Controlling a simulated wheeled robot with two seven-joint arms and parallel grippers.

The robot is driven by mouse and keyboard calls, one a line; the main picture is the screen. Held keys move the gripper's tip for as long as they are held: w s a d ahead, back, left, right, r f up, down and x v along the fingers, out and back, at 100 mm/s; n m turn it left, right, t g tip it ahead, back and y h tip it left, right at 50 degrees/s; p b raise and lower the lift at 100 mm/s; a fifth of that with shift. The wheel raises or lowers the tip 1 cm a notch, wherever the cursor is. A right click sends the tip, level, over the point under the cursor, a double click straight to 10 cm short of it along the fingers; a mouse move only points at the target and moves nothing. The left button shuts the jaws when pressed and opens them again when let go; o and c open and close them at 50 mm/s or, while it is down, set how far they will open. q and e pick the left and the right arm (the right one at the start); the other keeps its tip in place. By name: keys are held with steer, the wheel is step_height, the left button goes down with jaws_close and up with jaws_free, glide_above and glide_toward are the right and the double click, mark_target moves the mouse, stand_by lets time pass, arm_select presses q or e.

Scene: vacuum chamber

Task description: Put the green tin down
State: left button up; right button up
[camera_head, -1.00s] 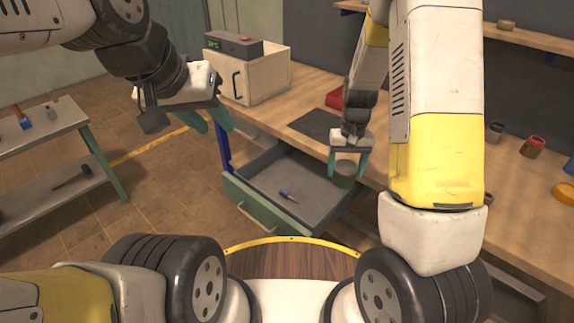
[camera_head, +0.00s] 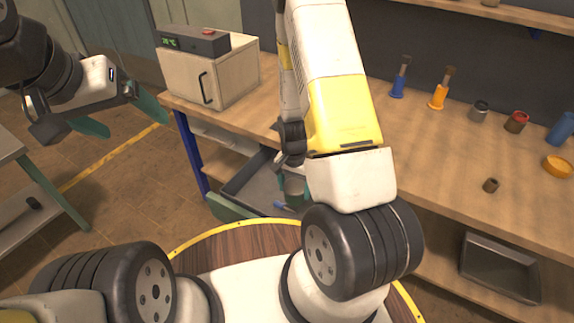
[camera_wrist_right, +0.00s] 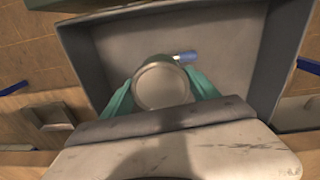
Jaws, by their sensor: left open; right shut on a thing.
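The green tin (camera_wrist_right: 160,86) is between the teal fingers of my right gripper (camera_wrist_right: 161,93), which is shut on it. In the wrist view I look down on its pale round top. In the head view the tin (camera_head: 293,198) is partly hidden by my right arm. The tin is over the open grey drawer (camera_wrist_right: 120,45); I cannot tell whether it touches the drawer floor. The drawer also shows in the head view (camera_head: 237,188). A blue-handled tool (camera_wrist_right: 186,57) lies in the drawer close to the tin. My left gripper (camera_head: 122,114) is open and empty, away at the left.
The wooden workbench (camera_head: 430,150) carries a box-shaped oven (camera_head: 205,75) at left. A metal tray (camera_head: 500,265) sits below. My right arm hides the bench middle.

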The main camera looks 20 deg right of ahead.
mark_target(296, 204)
steer(key=s+f+m, duration=0.1)
steer(key=f, duration=0.1)
steer(key=s+f+m, duration=0.2)
steer(key=shift+s, duration=0.15)
steer(key=shift+a+f, duration=0.1)
steer(key=shift+f, duration=0.1)
steer(key=w+a, duration=0.2)
steer(key=w, duration=0.2)
steer(key=w+a+f, duration=0.1)
steer(key=w+a, duration=0.1)
steer(key=w, duration=0.3)
steer(key=w+a, duration=0.2)
steer(key=w, duration=0.3)
steer(key=shift+w+f, duration=0.25)
steer(key=shift+f, duration=1.7)
steer(key=o, duration=1.4)
steer(key=shift+f, duration=0.15)
